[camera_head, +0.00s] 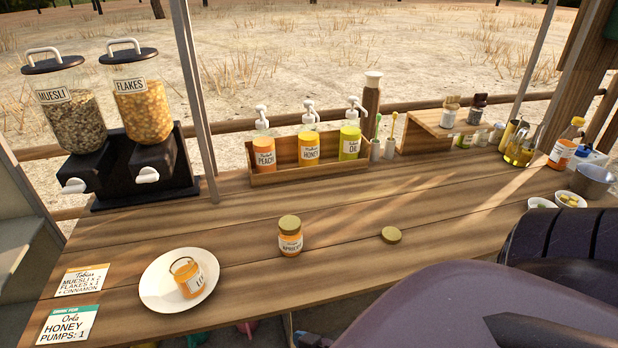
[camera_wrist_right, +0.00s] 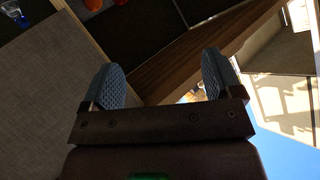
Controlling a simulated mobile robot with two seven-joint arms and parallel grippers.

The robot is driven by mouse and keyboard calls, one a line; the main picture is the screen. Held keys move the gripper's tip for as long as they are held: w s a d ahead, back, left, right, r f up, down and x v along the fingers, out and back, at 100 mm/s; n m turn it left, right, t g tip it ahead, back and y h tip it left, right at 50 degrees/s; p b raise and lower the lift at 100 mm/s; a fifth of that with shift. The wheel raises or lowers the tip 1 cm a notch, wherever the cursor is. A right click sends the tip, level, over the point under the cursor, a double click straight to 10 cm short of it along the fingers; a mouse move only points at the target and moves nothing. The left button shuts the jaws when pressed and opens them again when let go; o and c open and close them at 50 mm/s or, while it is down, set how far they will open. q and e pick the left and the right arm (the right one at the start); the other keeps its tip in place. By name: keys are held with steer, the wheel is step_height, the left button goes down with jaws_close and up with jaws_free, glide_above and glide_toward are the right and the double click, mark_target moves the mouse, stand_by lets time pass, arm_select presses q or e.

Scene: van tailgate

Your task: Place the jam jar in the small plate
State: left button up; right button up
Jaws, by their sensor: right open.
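A small white plate (camera_head: 150,290) lies on the wooden counter at the front left. An orange jar (camera_head: 193,285) with a pale label sits in it. Its top shows a gold rim and no lid, and it looks slightly tilted. A second orange jar (camera_head: 290,240), labelled apricot and capped with a gold lid, stands upright on the counter right of the plate. A loose gold lid (camera_head: 391,235) lies further right. My right gripper (camera_wrist_right: 165,78) is open and empty in the wrist view, with no jar or plate between its fingers. My left gripper is not in view.
Pump bottles (camera_head: 309,148) stand in a wooden rack at the back. Cereal dispensers (camera_head: 140,110) stand at the back left. Two order cards (camera_head: 68,324) lie left of the plate. Bowls and a pot (camera_head: 593,180) are at the right. My arm covers the front right.

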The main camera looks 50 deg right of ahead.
steer(key=s+d+f+n+g+h, duration=0.1)
steer(key=n, duration=0.1)
steer(key=s+d+f+n+h, duration=0.1)
steer(key=s+d+f+n, duration=0.1)
steer(key=shift+s+f+g, duration=0.1)
steer(key=shift+s+g, duration=0.05)
steer(key=shift+g, duration=0.25)
stand_by(0.9)
